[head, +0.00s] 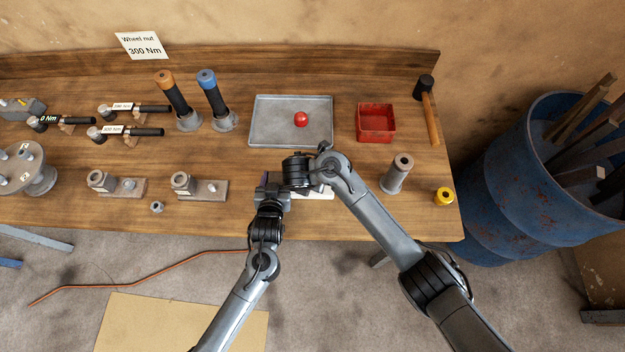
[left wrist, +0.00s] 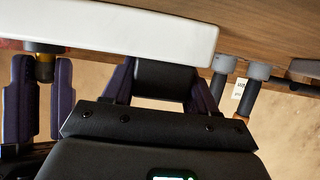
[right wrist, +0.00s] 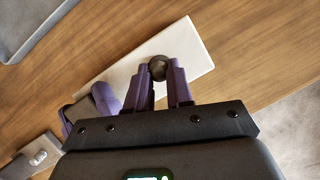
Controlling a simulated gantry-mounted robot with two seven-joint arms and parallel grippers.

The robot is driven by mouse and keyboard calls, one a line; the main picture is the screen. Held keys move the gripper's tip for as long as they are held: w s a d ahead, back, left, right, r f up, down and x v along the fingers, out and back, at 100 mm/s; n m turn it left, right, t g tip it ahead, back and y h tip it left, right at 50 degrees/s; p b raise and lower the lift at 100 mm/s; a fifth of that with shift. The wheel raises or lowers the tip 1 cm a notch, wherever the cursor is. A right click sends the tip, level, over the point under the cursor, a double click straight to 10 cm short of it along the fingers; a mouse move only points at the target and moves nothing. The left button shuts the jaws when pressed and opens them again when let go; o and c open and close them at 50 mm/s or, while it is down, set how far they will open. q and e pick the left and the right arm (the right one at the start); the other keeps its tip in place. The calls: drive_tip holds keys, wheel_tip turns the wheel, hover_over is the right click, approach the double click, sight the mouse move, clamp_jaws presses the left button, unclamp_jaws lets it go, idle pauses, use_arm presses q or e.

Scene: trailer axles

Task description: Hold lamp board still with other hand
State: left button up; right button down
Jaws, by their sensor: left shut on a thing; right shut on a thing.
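The lamp board is a white slab (head: 318,193) near the front edge of the bench, mostly hidden by my arms. It also shows in the left wrist view (left wrist: 110,27) and the right wrist view (right wrist: 195,55). My left gripper (head: 269,186) is shut on the board's left end, where a dark block (left wrist: 165,78) sits between its spread fingers. My right gripper (right wrist: 163,80) is shut on a small dark round-ended piece (right wrist: 158,67) over the board. In the left wrist view that piece has a brass-coloured part (left wrist: 45,70); whether it touches the board I cannot tell.
Behind the arms are a grey tray (head: 275,132) with a red ball (head: 301,119) and a red bin (head: 376,123). A grey cylinder (head: 397,174) and a yellow ring (head: 444,196) stand right. Metal fixtures (head: 198,187) lie left.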

drive_tip(key=shift+r, duration=0.15)
drive_tip(key=shift+r, duration=2.4)
use_arm(q)
drive_tip(key=o, duration=1.4)
